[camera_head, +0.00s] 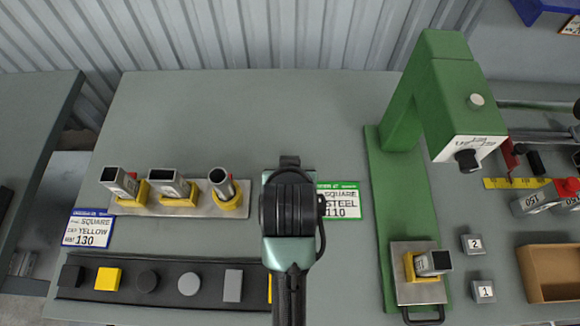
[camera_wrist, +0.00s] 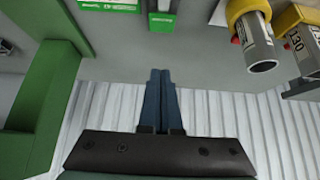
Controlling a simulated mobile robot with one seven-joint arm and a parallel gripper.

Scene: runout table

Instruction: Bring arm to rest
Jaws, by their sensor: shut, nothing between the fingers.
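My gripper (camera_wrist: 160,74) shows in the wrist view with its two dark blue fingers together and nothing between them. The fingers appear clear of the objects around them. In the head view my arm reaches up the middle of the picture over the grey table (camera_head: 250,110), and its dark round joint hides the table beneath; the fingertips cannot be made out there. A steel plate (camera_head: 206,206) with several metal tubes in yellow holders stands left of my arm. A white and green card (camera_head: 340,200) reading "SQUARE STEEL 110" lies just right of my arm.
A green press (camera_head: 400,130) stands to the right, with a tube in a yellow holder (camera_head: 410,268) on its base. A dark strip (camera_head: 66,292) with several caps lies front left. A brown box (camera_head: 549,272) is at right. The table's back middle is clear.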

